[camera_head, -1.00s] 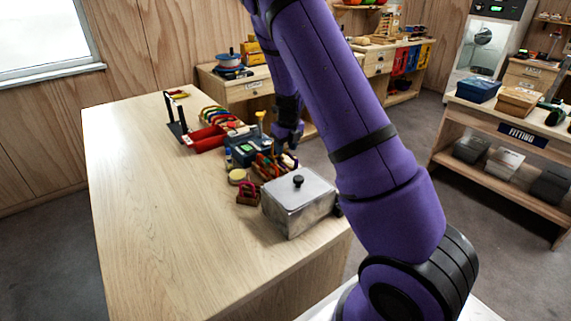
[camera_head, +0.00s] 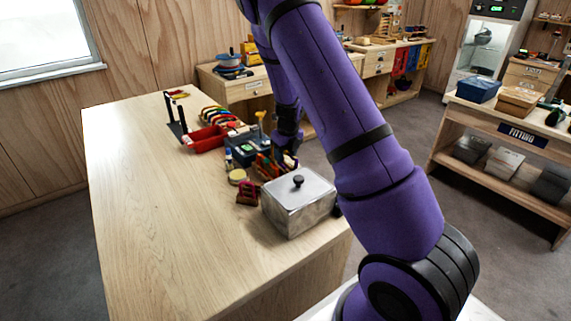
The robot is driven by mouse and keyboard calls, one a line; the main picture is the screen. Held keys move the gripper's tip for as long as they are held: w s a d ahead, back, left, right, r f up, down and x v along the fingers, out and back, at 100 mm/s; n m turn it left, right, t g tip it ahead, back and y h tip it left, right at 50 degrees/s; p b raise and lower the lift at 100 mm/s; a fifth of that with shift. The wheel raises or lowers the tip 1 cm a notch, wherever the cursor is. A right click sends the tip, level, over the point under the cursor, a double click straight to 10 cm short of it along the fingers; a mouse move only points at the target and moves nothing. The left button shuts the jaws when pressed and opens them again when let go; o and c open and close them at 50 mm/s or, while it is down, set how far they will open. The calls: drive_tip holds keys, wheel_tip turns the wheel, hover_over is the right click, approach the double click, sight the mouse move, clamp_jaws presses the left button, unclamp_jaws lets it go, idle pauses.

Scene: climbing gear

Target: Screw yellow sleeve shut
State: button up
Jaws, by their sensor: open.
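My purple arm reaches over the far right part of the wooden table. My gripper (camera_head: 283,157) is small and dark at its end, low over a rack of coloured pieces (camera_head: 267,165), probably carabiners. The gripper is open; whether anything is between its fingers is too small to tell. I cannot make out a yellow sleeve for certain, nor whether one is screwed shut. A row of coloured carabiners (camera_head: 217,116) stands farther back. A small maroon piece (camera_head: 247,194) stands in front of the rack.
A metal box with a knobbed lid (camera_head: 300,203) stands close in front of the gripper. A dark blue-green box (camera_head: 243,154), a red tray (camera_head: 206,138) and a pale yellow round item (camera_head: 237,176) lie nearby. The left half of the table (camera_head: 150,210) is clear.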

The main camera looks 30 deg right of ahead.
drive_tip(key=shift+d, duration=0.75)
drive_tip(key=shift+r, duration=0.75)
drive_tip(key=shift+a, duration=0.7)
wheel_tip(320, 180, up, 10)
idle(0.8)
